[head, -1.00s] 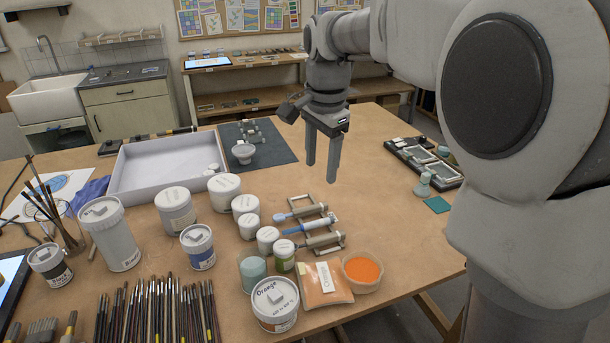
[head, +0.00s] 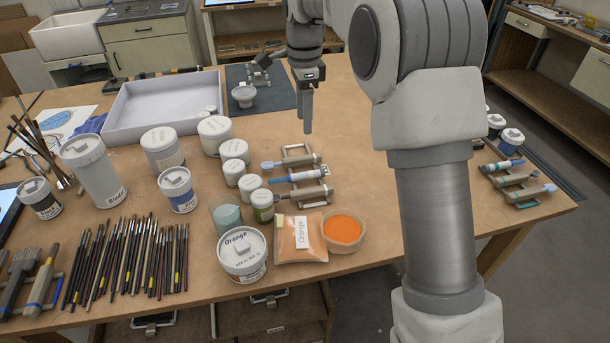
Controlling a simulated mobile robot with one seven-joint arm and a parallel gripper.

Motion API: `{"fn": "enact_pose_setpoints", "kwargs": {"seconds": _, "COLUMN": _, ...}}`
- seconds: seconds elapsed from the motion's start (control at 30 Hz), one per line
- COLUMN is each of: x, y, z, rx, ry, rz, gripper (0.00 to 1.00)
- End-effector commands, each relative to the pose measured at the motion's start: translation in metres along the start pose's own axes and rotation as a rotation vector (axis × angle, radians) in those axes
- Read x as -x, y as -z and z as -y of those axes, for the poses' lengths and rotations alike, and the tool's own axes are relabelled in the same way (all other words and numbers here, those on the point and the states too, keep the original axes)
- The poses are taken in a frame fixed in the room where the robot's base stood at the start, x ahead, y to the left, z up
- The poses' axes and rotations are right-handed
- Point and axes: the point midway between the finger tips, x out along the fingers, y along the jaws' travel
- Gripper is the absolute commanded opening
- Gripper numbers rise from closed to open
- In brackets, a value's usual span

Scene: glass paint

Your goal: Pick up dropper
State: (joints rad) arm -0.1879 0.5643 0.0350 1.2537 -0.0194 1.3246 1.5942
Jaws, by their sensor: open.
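Several slim dropper-like tools lie on a small rack near the middle of the table in the head view. One has a pale blue tip (head: 270,165), one is blue and white (head: 300,175), and one is grey (head: 300,195). A similar set (head: 515,180) lies at the table's right edge. I cannot tell which one is the dropper. My gripper (head: 305,112) is open and empty, pointing down. It appears above the table, behind the middle rack in the picture and apart from it.
White jars (head: 215,130) stand left of the rack. An orange powder bowl (head: 343,228), a packet (head: 300,238) and an Orange tub (head: 242,255) stand in front. Brushes (head: 130,255) fill the front left. A pale tray (head: 120,137) is behind. Table right of the rack looks clear.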

Motion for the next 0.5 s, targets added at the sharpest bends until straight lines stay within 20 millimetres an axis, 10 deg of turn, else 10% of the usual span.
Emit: {"fn": "enact_pose_setpoints", "kwargs": {"seconds": 0.5, "x": -0.102, "y": 0.000, "z": 0.000, "rx": 0.001, "ry": -0.001, "rz": 0.000, "gripper": 0.62}}
